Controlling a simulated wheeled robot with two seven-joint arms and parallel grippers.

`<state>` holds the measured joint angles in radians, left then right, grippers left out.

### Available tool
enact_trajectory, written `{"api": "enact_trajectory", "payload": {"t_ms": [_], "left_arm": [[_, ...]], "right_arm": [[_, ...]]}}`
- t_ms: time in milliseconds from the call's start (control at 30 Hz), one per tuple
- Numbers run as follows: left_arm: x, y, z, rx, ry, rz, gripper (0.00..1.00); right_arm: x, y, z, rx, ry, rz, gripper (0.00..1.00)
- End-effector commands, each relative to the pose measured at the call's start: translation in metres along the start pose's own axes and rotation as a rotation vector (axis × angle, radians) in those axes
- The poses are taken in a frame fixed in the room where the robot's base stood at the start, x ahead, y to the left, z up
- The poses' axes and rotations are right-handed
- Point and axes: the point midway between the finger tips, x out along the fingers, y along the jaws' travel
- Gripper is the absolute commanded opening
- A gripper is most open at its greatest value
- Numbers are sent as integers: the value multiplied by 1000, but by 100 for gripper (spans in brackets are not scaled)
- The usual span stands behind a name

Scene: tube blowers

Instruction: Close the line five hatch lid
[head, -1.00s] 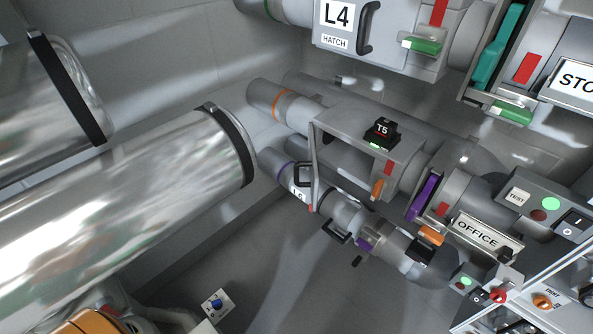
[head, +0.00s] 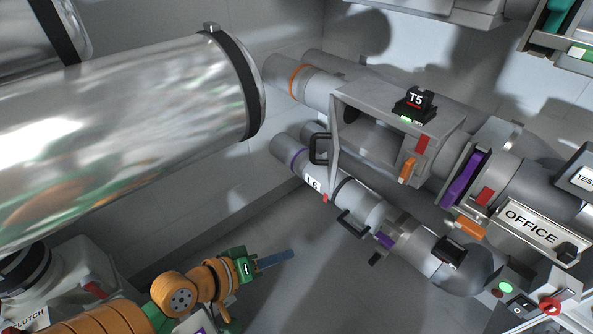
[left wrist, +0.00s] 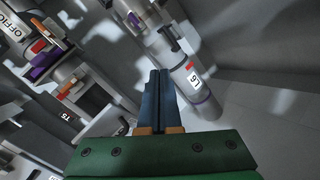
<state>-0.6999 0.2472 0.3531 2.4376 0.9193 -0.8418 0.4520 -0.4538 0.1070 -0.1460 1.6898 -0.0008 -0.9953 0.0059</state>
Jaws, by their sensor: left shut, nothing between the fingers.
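The line five hatch (head: 440,130) is a grey box on the upper pipe, with a black block marked T5 (head: 415,100) on it. A grey panel (head: 335,155), seen nearly edge-on at its left side, appears to be the lid standing open. A black handle (head: 318,149) sticks out from it to the left. My left gripper (head: 276,260) has shut, empty blue fingers, below and left of the lid and apart from it. The fingers also show in the left wrist view (left wrist: 158,85), pointing towards the pipes. My right gripper is out of view.
A large shiny duct (head: 130,130) fills the left. The OFFICE sign (head: 530,222) is at right. Open floor lies below the pipes.

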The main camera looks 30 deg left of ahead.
Motion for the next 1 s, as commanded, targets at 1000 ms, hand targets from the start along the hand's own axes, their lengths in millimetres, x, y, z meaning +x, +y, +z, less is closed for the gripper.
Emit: {"api": "enact_trajectory", "payload": {"t_ms": [1000], "left_arm": [[25, 88, -178, -606, 386, 438, 0]], "right_arm": [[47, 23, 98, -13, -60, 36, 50]]}}
